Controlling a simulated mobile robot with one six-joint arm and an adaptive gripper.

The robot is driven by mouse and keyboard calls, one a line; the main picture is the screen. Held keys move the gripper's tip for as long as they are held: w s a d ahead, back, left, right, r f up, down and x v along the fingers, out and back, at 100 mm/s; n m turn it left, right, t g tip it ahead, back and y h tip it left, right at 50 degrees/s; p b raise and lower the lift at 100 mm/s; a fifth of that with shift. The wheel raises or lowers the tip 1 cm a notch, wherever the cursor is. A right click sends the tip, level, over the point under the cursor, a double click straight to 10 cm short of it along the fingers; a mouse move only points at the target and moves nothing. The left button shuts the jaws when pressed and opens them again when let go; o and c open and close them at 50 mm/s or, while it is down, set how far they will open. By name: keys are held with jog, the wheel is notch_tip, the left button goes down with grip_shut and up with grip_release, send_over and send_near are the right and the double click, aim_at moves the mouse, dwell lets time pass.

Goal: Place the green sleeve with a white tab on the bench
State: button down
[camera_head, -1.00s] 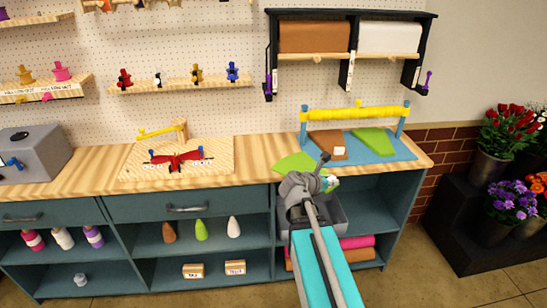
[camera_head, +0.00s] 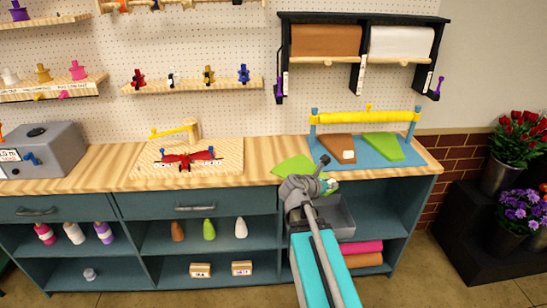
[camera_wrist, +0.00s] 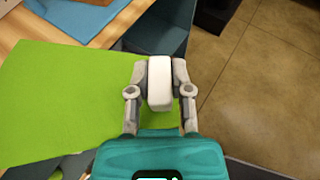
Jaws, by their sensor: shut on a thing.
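My gripper (camera_wrist: 159,88) is shut on the white tab (camera_wrist: 160,80) of a green sleeve (camera_wrist: 60,95), seen large in the wrist view. In the head view the green sleeve (camera_head: 293,169) shows beyond my gripper (camera_head: 325,182), at the front edge of the wooden bench (camera_head: 262,152). Part of the sleeve is hidden behind my gripper and arm. I cannot tell whether the sleeve touches the bench top.
A blue mat (camera_head: 408,160) at the bench's right end holds a brown sleeve with a white tab (camera_head: 336,148) and another green sleeve (camera_head: 382,147) under a yellow bar (camera_head: 365,116). A wooden board with red tool (camera_head: 190,160) lies left. A grey bin (camera_head: 340,215) sits below.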

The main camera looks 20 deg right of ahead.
jog(key=shift+a, duration=0.15)
jog(key=shift+w, duration=0.1)
notch_tip(320, 180, up, 3)
jog(key=n+t+p, duration=0.2)
jog(key=p, duration=0.1)
send_over(301, 168)
jog(key=shift+a+r+y, duration=0.1)
jog(key=shift+r+y, duration=0.05)
jog(key=shift+y, duration=0.25)
jog(key=w+d+f+b, duration=0.1)
jog(key=w+f+b, duration=0.1)
jog(key=w, duration=0.1)
jog(key=w+d+f+b, duration=0.1)
jog(key=w+f+b, duration=0.2)
jog(key=w, duration=0.1)
jog(key=w+d+f+b, duration=0.1)
jog(key=w+f+b, duration=0.1)
jog(key=w+f, duration=0.1)
jog(key=shift+w+d+b, duration=0.1)
jog(key=shift+w+b, duration=0.2)
jog(key=shift+w, duration=0.45)
jog(key=shift+w+d+f+b, duration=0.15)
jog(key=shift+w+f+b, duration=0.4)
jog(key=shift+w, duration=0.05)
